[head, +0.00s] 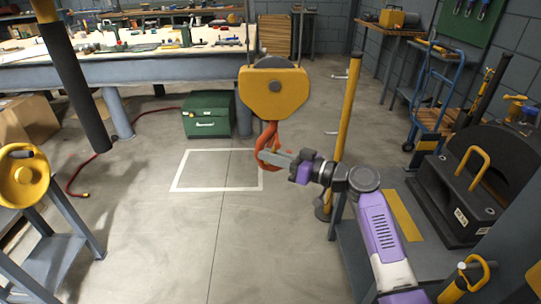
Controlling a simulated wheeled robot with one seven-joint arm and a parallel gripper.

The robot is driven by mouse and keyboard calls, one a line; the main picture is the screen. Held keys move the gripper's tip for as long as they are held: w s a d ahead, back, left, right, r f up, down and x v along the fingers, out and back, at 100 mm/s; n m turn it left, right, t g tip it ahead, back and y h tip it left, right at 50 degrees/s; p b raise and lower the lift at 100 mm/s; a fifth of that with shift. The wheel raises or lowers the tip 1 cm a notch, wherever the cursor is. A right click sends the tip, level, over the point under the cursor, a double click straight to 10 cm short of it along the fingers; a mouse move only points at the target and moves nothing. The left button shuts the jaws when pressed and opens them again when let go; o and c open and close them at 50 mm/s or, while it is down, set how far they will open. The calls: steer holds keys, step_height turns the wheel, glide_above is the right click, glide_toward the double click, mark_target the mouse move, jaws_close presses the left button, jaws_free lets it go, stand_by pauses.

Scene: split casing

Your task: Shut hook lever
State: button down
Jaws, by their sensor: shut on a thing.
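A white square (176,188) is marked on the floor below the hook. A yellow post (346,125) stands close behind my arm. A green box (208,116) stands by the long workbench (150,68). A dark casing (455,200) with a yellow handle sits at right.

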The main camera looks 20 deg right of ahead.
steer(key=shift+s+d+r+n+g+h+p, duration=0.15)
steer(key=shift+d+n+g+h+p, duration=0.65)
steer(key=shift+h+p, duration=0.8)
steer(key=shift+s+d+f+n+g+h+p, duration=0.1)
steer(key=shift+s+d+n+g+h+p, duration=0.2)
steer(key=shift+n+g+h+p, duration=1.2)
steer(key=shift+s+d+r+m+g+h+p, duration=0.15)
steer(key=shift+d+g+h+p, duration=0.45)
steer(key=shift+p, duration=1.9)
steer(key=shift+d+f+h, duration=0.1)
steer(key=shift+f+h, duration=0.05)
steer(key=shift+h, duration=0.35)
steer(key=c, duration=1.5)
jaws_free()
